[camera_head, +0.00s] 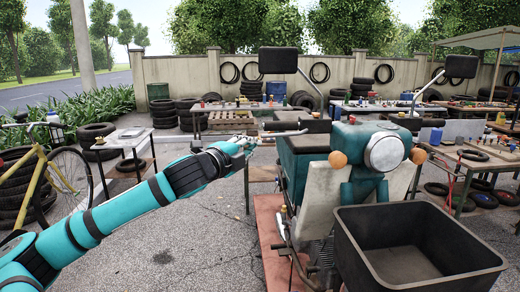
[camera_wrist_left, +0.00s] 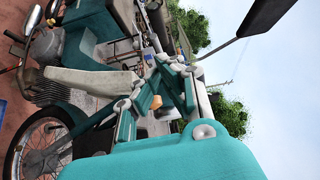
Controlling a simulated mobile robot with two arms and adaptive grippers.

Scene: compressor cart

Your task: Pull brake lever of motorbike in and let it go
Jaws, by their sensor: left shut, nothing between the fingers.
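The motorbike (camera_head: 345,180) stands at centre right, facing me, teal with a round headlight (camera_head: 384,153) and orange indicators. A black handlebar grip (camera_head: 316,126) sticks out to the left. A thin pale brake lever (camera_head: 280,133) runs beside it, towards my left gripper (camera_head: 246,142). My left gripper is shut and empty at the lever's outer end; I cannot tell whether it touches. The left wrist view shows the gripper's fingers (camera_wrist_left: 168,68) with the motorbike (camera_wrist_left: 85,45) turned sideways behind them. My right gripper is not in view.
A dark open bin (camera_head: 420,235) sits at the motorbike's front. Mirrors (camera_head: 278,60) rise on stalks above the handlebar. A small table (camera_head: 125,142) and a yellow bicycle (camera_head: 45,175) stand at left. The paved ground at front left is clear.

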